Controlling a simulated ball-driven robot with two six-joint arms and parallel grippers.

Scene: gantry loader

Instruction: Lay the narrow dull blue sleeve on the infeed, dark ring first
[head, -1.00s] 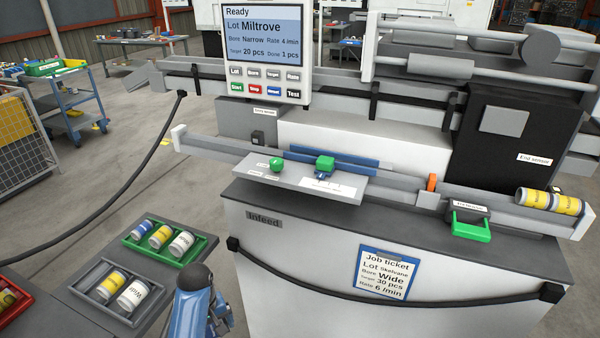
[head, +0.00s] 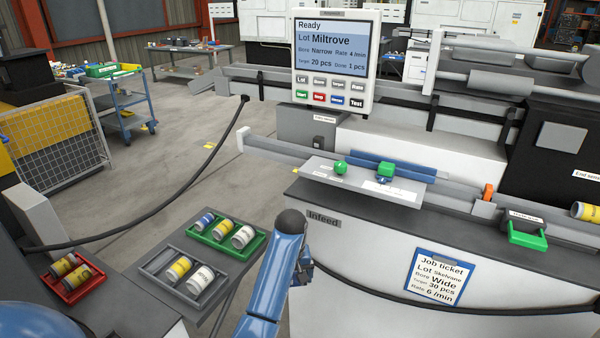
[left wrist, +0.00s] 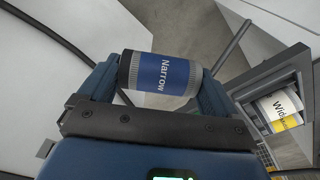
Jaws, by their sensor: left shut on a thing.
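In the left wrist view my left gripper (left wrist: 160,85) is shut on a blue sleeve (left wrist: 165,72) marked "Narrow". The sleeve lies crosswise between the two fingers, with a dark ring at its left end and a grey ribbed band at its right. In the head view my left gripper (head: 303,268) is in front of the machine cabinet, below the "Infeed" label (head: 323,220); the sleeve there is hidden. The infeed rail (head: 278,149) runs above and beyond it, its left stretch bare. My right gripper is not in view.
A green tray (head: 258,246) and a grey tray (head: 146,271) hold sleeves left of my arm; a red tray (head: 72,297) is farther left. A plate with green knobs (head: 335,178) fronts the rail. A black cable (head: 400,304) hangs along the cabinet.

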